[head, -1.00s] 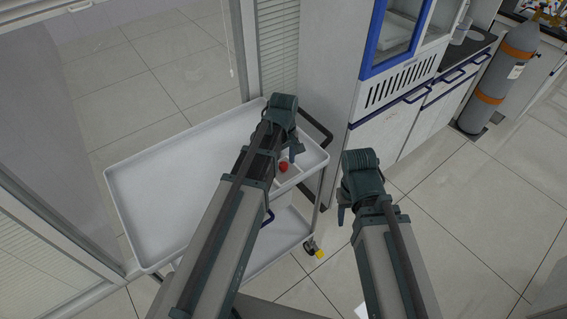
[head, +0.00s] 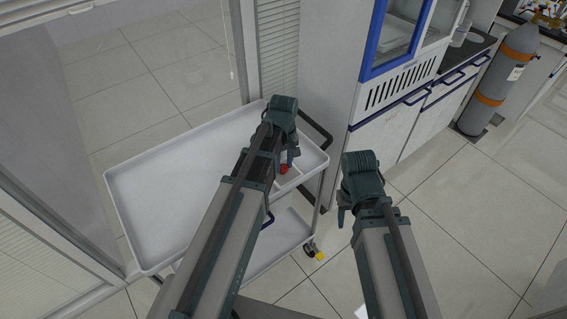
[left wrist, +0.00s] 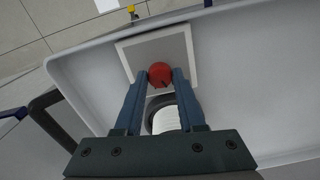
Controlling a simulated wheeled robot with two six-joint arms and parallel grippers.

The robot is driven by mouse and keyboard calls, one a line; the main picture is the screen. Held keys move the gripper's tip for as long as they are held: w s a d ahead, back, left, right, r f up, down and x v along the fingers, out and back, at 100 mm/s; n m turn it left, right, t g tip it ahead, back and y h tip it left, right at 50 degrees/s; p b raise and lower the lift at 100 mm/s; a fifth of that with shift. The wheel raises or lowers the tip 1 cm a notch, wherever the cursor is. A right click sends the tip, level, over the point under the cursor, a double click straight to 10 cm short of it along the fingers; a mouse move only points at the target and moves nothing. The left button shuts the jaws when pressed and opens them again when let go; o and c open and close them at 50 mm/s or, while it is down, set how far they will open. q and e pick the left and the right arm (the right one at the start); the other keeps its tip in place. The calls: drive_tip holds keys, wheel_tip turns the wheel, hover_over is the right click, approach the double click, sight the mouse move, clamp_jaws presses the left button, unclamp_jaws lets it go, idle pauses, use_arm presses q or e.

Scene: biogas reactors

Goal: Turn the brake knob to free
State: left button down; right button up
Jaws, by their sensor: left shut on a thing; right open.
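The red brake knob (left wrist: 160,74) sits on a pale square plate (left wrist: 185,48) on the cart in the left wrist view. The fingers of my left gripper (left wrist: 160,80) are on both sides of the knob and shut on it. In the head view the knob (head: 284,169) shows as a small red spot just below the left gripper (head: 288,160), partly covered by its fingers. A dark mark shows on the knob's lower edge; what it points to cannot be told. My right gripper (head: 343,212) is open and empty, out over the floor to the right of the cart.
The white cart tray (head: 165,200) is bare on its left side. The cart has a dark handle (head: 318,130) and a caster with yellow (head: 319,254). A cabinet (head: 395,130) stands behind, and a grey gas cylinder (head: 500,80) at the far right. Floor at right is clear.

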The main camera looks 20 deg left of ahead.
sight(283, 166)
use_arm(q)
drive_tip(key=m, duration=0.5)
drive_tip(key=shift+m, duration=2.5)
drive_tip(key=c, duration=0.5)
unclamp_jaws()
drive_tip(key=shift+r, duration=0.1)
wheel_tip(283, 166, up, 14)
drive_tip(key=p, duration=1.3)
drive_tip(key=shift+f+p, duration=0.2)
drive_tip(key=shift+p, duration=0.2)
